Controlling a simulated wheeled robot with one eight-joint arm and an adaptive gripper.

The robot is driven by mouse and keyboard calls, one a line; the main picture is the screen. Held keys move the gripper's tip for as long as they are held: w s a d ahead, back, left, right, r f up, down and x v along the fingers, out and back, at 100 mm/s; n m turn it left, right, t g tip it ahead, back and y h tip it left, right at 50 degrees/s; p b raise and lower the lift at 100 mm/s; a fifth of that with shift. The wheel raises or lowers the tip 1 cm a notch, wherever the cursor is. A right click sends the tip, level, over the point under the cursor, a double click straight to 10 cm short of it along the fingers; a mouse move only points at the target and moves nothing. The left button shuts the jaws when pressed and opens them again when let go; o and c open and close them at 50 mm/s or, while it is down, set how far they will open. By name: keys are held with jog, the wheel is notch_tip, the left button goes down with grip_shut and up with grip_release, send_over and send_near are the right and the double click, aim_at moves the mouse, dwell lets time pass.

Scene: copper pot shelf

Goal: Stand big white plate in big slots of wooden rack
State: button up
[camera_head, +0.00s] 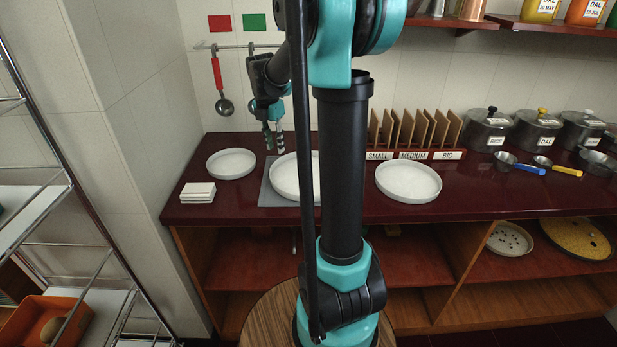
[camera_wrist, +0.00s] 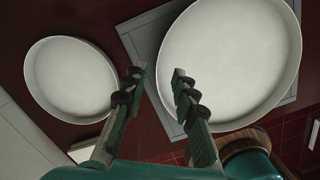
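Three white plates lie flat on the dark red counter. A plate (camera_head: 285,176) lies on a grey mat (camera_head: 268,196); my arm hides its right side, and it looks the larger plate (camera_wrist: 230,62) in the wrist view. A smaller plate (camera_head: 231,163) is left of it, also in the wrist view (camera_wrist: 70,80). A third plate (camera_head: 408,182) lies in front of the wooden rack (camera_head: 424,128), whose labels read SMALL, MEDIUM and BIG (camera_head: 448,155). No plate shows in the rack. My gripper (camera_head: 273,140) is open and empty, above the counter between the left two plates (camera_wrist: 160,71).
White square pieces (camera_head: 198,192) lie at the counter's left front. Lidded pots (camera_head: 488,130) and measuring cups (camera_head: 519,163) stand right of the rack. A ladle (camera_head: 224,104) hangs at the back wall. Shelves with jars (camera_head: 540,10) are above. A wire rack (camera_head: 60,250) stands left.

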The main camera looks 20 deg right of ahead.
jog(key=shift+w+d+f, duration=0.1)
jog(key=shift+d+f, duration=0.05)
jog(key=shift+f, duration=0.85)
jog(key=shift+w+d+f, duration=0.1)
jog(key=shift+f, duration=0.9)
jog(key=shift+w+d+f, duration=0.1)
jog(key=shift+d+f, duration=0.05)
jog(key=shift+f, duration=0.85)
grip_shut()
